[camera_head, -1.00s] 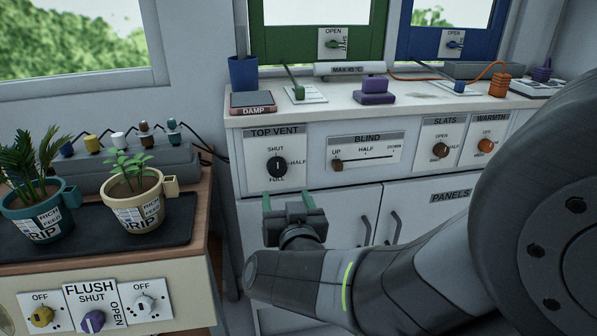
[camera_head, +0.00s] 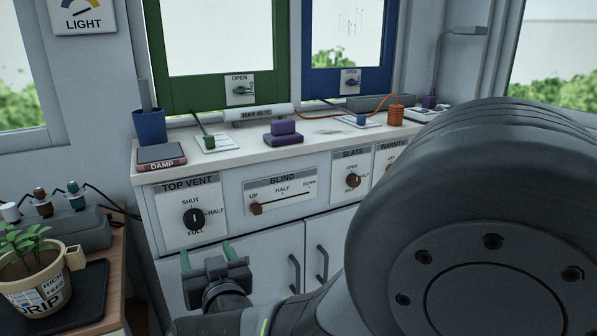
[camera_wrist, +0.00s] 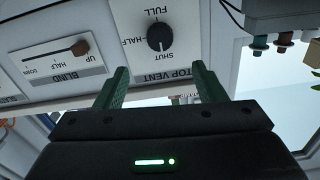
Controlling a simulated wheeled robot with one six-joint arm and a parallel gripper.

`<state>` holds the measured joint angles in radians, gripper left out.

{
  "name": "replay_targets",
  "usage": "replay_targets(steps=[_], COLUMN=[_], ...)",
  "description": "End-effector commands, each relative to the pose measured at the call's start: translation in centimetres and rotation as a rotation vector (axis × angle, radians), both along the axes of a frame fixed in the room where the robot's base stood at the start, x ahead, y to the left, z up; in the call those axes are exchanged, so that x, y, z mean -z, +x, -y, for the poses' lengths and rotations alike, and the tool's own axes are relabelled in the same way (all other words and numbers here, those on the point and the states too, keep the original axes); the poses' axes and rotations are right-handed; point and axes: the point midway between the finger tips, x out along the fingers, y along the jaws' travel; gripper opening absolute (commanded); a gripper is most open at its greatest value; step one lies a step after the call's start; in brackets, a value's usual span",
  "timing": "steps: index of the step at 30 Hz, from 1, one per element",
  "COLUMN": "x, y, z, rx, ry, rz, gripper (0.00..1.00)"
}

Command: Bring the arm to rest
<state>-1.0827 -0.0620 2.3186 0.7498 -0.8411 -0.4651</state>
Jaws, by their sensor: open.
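My gripper (camera_head: 206,258) is in front of the white cabinet, just below the TOP VENT panel (camera_head: 192,240) in the head view. Its two green fingers stand apart with nothing between them. In the wrist view the open fingers (camera_wrist: 158,88) point toward the cabinet front, with the black TOP VENT knob (camera_wrist: 160,37) beyond them, upside down. The gripper looks apart from the knob. My arm is bent, and its large dark joint fills the lower right of the head view.
The BLIND slider (camera_head: 257,208) and SLATS knob (camera_head: 353,181) are on the cabinet front. A potted plant (camera_head: 30,285) stands on the left bench. The counter holds a blue cup (camera_head: 149,127), a DAMP box (camera_head: 161,157) and a purple block (camera_head: 283,133).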

Motion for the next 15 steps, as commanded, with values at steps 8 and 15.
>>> replay_targets(steps=[8,15], x=[0.4,0.2], y=[4.6,8.1], z=[-2.7,-4.9], rx=[0.004,0.002], ry=[-0.002,0.0], rz=[-0.001,0.001], gripper=[0.64,0.64])
